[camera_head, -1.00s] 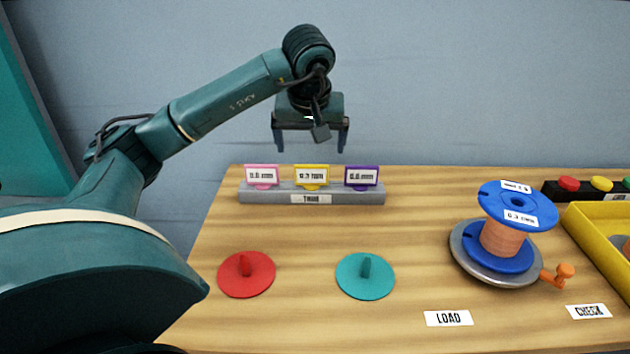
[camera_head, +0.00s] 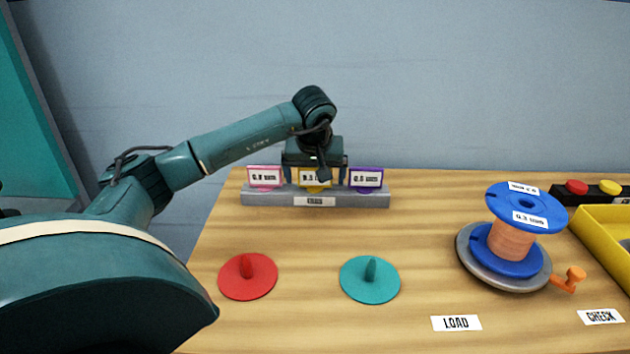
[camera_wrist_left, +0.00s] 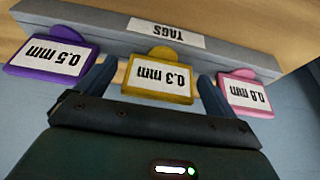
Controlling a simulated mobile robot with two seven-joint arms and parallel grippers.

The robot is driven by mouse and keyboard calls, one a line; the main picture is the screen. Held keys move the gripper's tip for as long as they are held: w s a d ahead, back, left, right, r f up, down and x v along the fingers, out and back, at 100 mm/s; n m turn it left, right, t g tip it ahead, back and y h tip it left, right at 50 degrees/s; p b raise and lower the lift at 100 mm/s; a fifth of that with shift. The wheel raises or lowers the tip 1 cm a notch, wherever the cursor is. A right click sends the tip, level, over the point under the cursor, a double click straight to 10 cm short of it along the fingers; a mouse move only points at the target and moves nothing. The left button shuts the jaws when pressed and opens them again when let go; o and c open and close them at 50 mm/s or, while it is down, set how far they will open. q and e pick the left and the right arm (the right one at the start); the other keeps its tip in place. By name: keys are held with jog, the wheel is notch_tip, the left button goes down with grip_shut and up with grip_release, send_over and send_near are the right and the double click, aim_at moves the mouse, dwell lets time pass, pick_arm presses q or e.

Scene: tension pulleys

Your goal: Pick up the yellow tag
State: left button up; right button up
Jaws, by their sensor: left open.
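The yellow tag (camera_head: 312,186), marked 0.3 mm in the left wrist view (camera_wrist_left: 158,78), stands upright in the middle of the grey tag rack (camera_head: 230,198). My left gripper (camera_head: 314,182) is open and points down at the rack. Its two fingers are on either side of the yellow tag, in the gaps beside the pink tag (camera_head: 264,177) and the purple tag (camera_head: 366,179). The gripper body hides the yellow tag's upper edge in the head view. I cannot tell whether the fingers touch it. My right gripper is not in view.
A red disc (camera_head: 248,277) and a teal disc (camera_head: 370,280) with handles lie in front of the rack. A blue spool with copper wire (camera_head: 512,240) stands on a grey turntable at right. A yellow bin (camera_head: 600,232) is at the right edge.

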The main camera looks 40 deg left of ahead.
pick_arm(q)
jog(key=shift+c, duration=0.4)
jog(key=c, duration=1)
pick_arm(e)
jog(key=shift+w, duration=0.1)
pick_arm(q)
jog(key=shift+o, duration=0.2)
jog(key=shift+r, duration=0.1)
notch_tip(320, 180, up, 9)
jog(key=shift+r+p, duration=0.15)
jog(key=shift+p, duration=0.75)
jog(key=shift+r, duration=0.25)
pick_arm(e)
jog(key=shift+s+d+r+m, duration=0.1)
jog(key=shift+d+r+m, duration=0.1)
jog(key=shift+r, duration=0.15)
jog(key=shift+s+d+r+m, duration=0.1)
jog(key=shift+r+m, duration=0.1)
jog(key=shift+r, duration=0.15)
